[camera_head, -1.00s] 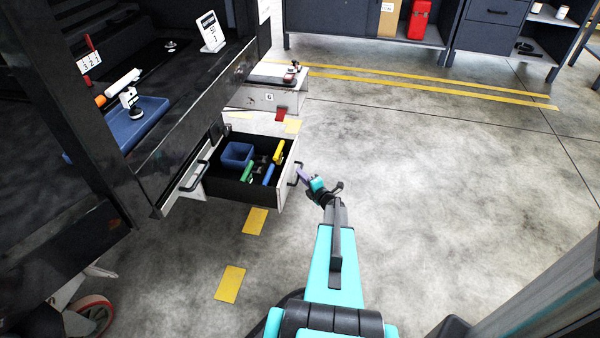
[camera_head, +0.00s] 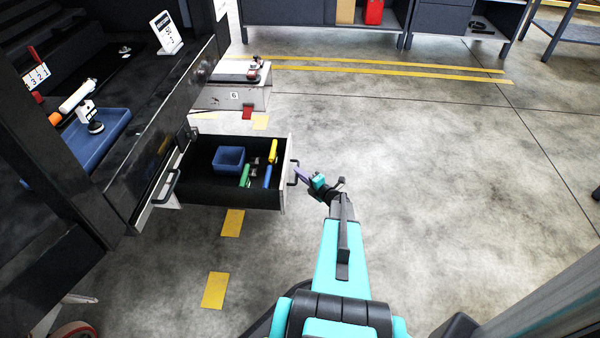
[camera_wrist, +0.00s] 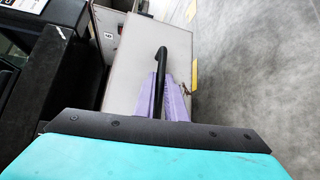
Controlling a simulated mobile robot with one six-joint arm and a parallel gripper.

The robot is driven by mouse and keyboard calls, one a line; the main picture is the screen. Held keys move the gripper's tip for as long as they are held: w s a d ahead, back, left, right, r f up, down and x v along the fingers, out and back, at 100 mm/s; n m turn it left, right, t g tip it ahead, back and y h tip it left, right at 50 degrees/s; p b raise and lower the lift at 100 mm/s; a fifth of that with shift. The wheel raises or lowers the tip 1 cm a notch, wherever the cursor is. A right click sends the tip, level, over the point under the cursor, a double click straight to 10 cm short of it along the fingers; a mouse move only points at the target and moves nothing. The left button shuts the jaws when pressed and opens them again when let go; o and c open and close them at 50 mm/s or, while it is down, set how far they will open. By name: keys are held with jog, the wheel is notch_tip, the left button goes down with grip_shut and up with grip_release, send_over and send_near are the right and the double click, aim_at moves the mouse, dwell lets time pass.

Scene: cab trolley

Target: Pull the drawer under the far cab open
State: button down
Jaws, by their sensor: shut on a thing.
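The drawer (camera_head: 202,193) under the far cab stands well open, pulled out to the right. Its pale front panel (camera_wrist: 140,60) carries a black bar handle (camera_wrist: 161,62), which also shows in the head view (camera_head: 292,174). My gripper (camera_head: 298,172) is at that handle, its purple fingers (camera_wrist: 163,92) shut on it. Inside the drawer are a blue bin (camera_head: 229,158), a yellow tool (camera_head: 273,151), a green tool (camera_head: 245,175) and a blue tool (camera_head: 267,176). The fingertips partly hide the handle's near end in the wrist view.
A second, shut drawer with a black handle (camera_head: 167,186) is at the left. A blue tray (camera_head: 95,135) lies on the dark trolley above. A pale box marked 6 (camera_head: 230,97) is behind the open drawer. The floor to the right is clear.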

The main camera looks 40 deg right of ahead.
jog(key=shift+w, duration=0.1)
jog(key=c, duration=1.8)
grip_release()
jog(key=shift+a, duration=0.15)
jog(key=s+p, duration=0.1)
jog(key=s, duration=0.3)
jog(key=s+a+r, duration=0.1)
jog(key=s, duration=0.4)
jog(key=s+r+p, duration=0.1)
jog(key=s, duration=0.3)
jog(key=shift+s+a+p, duration=0.2)
jog(key=shift+s+p, duration=0.05)
jog(key=shift+p, duration=0.1)
jog(key=shift+s+f, duration=0.1)
